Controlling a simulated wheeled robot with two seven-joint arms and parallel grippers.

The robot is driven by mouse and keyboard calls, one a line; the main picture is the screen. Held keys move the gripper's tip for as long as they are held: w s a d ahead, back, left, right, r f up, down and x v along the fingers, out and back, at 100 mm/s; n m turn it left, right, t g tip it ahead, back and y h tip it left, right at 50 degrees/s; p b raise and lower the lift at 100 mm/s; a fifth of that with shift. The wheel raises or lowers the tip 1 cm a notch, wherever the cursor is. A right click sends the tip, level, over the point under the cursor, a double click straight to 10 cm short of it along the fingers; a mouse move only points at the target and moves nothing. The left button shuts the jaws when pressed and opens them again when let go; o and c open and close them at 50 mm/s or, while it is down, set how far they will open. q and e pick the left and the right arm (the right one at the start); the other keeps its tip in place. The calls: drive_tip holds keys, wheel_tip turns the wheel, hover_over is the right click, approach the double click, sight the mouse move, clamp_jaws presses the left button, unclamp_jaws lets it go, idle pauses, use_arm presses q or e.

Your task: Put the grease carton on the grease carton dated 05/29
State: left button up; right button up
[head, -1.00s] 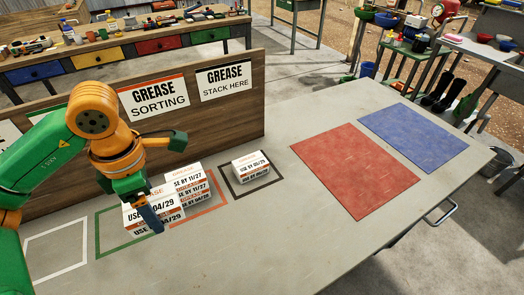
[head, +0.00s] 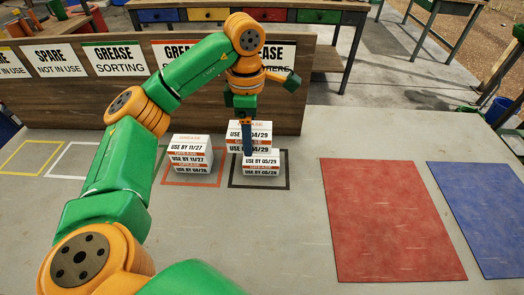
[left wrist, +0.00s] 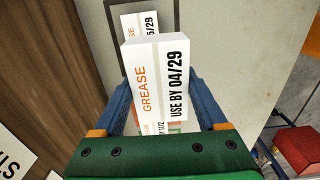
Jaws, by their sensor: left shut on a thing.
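My left gripper (head: 247,148) is shut on a white grease carton (left wrist: 155,85) whose labels read USE BY 04/29. The carton is held in the air and also shows in the head view (head: 236,138). The grease carton dated 05/29 (head: 265,173) stands on the table inside a black outlined square. The held carton hangs above it and a little to its left in the head view; the gap between them is hard to judge. In the wrist view the 05/29 carton (left wrist: 131,22) shows partly behind the held one. My right gripper is not in view.
A stack of cartons (head: 190,156), topped by one dated 11/27, stands in an orange outlined square to the left. A wooden board (head: 90,105) with signs rises behind. A red mat (head: 385,215) and blue mat (head: 485,220) lie at right. Bare table lies before the mats' left edge.

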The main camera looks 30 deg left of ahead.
sight(261, 126)
use_arm(q)
drive_tip(key=w+f, duration=0.1)
drive_tip(key=w+f+p, duration=0.1)
drive_tip(key=w+f, duration=0.1)
drive_tip(key=f, duration=0.1)
drive_tip(key=shift+w+d+p, duration=0.35)
drive_tip(key=shift+p, duration=0.05)
wheel_tip(261, 126, down, 3)
drive_tip(key=shift+s+a+r+p, duration=0.1)
drive_tip(key=shift+s+a+p, duration=0.05)
drive_tip(key=shift+p, duration=0.45)
drive_tip(key=shift+f, duration=0.45)
drive_tip(key=o, duration=1.4)
drive_tip(key=shift+r, duration=0.2)
drive_tip(key=r+b, duration=0.1)
drive_tip(key=r, duration=0.6)
drive_tip(key=shift+w, duration=0.2)
wheel_tip(261, 126, up, 5)
drive_tip(key=shift+s+r+p, duration=0.1)
drive_tip(key=shift+p, duration=0.35)
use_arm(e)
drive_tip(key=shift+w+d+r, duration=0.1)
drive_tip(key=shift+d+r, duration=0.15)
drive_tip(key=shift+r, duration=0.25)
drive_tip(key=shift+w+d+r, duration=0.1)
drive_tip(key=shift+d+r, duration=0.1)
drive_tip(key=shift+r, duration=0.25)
